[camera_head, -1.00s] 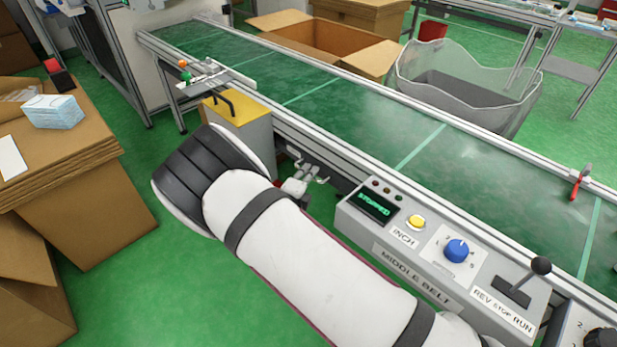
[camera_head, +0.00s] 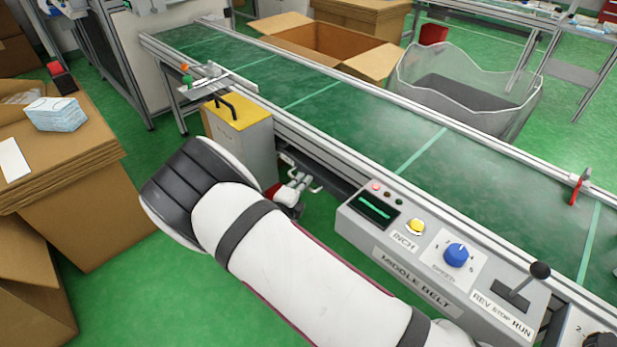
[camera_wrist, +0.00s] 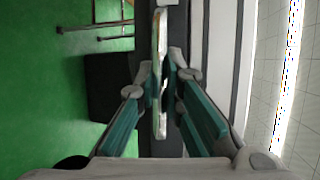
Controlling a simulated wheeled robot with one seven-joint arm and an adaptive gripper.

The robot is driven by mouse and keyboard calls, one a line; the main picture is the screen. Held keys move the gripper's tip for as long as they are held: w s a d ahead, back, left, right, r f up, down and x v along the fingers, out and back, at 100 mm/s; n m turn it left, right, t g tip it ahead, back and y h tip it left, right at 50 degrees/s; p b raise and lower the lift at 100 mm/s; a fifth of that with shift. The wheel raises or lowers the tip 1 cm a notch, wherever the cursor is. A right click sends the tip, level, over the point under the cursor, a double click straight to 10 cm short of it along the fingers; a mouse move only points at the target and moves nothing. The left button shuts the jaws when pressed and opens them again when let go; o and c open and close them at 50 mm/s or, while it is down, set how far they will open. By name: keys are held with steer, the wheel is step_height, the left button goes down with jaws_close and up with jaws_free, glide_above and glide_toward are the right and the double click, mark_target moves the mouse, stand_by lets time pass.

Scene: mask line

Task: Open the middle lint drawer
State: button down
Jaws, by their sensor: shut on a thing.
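My gripper (camera_head: 296,190) is below the near edge of the middle belt, mostly hidden behind my arm in the head view. In the wrist view my gripper (camera_wrist: 161,80) is shut on a thin upright metal bar, which looks like the drawer handle (camera_wrist: 160,120). A dark surface, probably the drawer front (camera_wrist: 173,25), lies behind the bar. The drawer body is hidden in the head view, so I cannot tell how far out it is.
The control box (camera_head: 430,265) marked "MIDDLE BELT" stands right of my gripper. A yellow-topped grey box (camera_head: 240,125) stands to the left. Cardboard boxes (camera_head: 75,190) fill the left side. Green floor (camera_head: 150,290) is clear between them and my arm.

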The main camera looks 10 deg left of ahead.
steer(key=s+a+p, duration=0.1)
steer(key=s+a, duration=1.1)
steer(key=s, duration=0.3)
steer(key=shift+s+p, duration=0.15)
steer(key=shift+p, duration=0.25)
steer(key=c, duration=2)
jaws_free()
steer(key=shift+o, duration=0.2)
steer(key=v, duration=1.2)
steer(key=shift+f, duration=0.1)
